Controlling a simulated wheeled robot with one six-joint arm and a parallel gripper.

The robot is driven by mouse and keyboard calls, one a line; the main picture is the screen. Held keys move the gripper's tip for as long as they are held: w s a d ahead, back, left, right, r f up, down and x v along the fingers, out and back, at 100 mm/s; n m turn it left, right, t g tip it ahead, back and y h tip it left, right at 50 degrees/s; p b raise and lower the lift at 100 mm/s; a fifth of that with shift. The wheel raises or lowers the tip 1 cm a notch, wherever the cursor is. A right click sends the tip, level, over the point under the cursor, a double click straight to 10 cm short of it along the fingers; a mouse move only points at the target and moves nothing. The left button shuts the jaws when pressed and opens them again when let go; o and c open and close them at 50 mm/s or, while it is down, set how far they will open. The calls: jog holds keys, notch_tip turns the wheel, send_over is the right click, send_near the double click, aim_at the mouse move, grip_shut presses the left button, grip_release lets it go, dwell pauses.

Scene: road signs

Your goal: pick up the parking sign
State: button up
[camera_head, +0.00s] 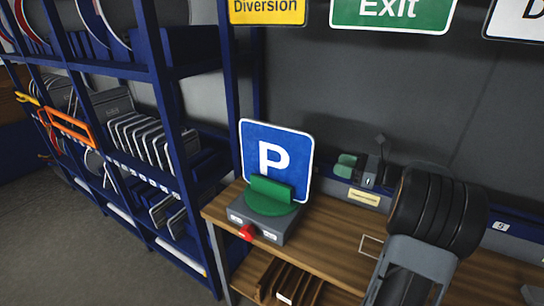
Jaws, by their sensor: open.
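The parking sign (263,149) is a blue square plate with rounded corners, a white border and a white P. It stands upright, leaning slightly, at the left end of the wooden bench. A green holder (271,189) with a round green base covers part of its lower edge, on top of a grey box (262,224) with a red knob.
The wooden bench (335,240) runs right from the box. A tall blue rack (165,110) with stacked signs stands close on the left. Diversion (268,8) and Exit (390,12) signs hang on the wall above. A yellow label (363,197) sits along the bench's back.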

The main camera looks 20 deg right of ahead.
aim_at(311, 153)
jog(key=shift+t, duration=0.3)
jog(key=shift+p+x, duration=1.5)
jog(key=shift+x, duration=4.95)
jog(key=shift+w+d+r, duration=0.1)
jog(key=shift+w+d, duration=0.05)
jog(key=shift+d, duration=0.05)
jog(key=shift+c, duration=0.2)
grip_shut()
jog(key=shift+r, duration=0.1)
